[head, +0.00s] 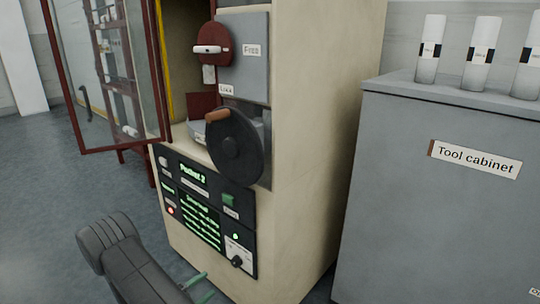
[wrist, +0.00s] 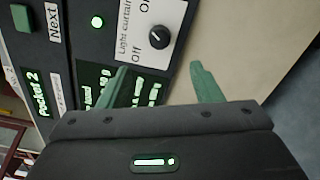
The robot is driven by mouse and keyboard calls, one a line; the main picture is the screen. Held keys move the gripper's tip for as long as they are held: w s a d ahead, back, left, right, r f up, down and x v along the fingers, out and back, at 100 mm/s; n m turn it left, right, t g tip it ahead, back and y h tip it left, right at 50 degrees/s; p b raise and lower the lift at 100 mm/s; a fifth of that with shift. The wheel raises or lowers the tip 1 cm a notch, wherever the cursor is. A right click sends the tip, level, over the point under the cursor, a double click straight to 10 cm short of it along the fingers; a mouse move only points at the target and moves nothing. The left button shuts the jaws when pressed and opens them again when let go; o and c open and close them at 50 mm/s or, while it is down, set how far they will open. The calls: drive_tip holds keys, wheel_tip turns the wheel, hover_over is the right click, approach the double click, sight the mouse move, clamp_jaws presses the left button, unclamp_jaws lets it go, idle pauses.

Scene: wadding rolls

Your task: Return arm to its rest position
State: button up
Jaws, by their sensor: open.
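My gripper (head: 205,284) is low in the head view, in front of the lower part of the cream machine (head: 310,150). In the wrist view its two green fingers (wrist: 158,72) stand apart with nothing between them. They point toward the machine's black control panel (head: 205,212), which shows "Pocket 2" and glowing green text. In the wrist view the panel's light curtain knob (wrist: 159,37) points to Off, just beyond the fingers. I see no contact between the fingers and the panel, though the exact gap is unclear. My dark forearm covers part of the floor in the head view.
A black handwheel (head: 236,148) with a brown handle juts from the machine. A red-framed glass door (head: 105,75) stands open at left. A grey tool cabinet (head: 430,215) bearing white cylinders (head: 481,55) stands at right. Bare floor (head: 45,215) lies at left.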

sight(233, 264)
drive_tip(key=b+x, duration=0.3)
drive_tip(key=x, duration=0.9)
drive_tip(key=shift+w+d, duration=0.25)
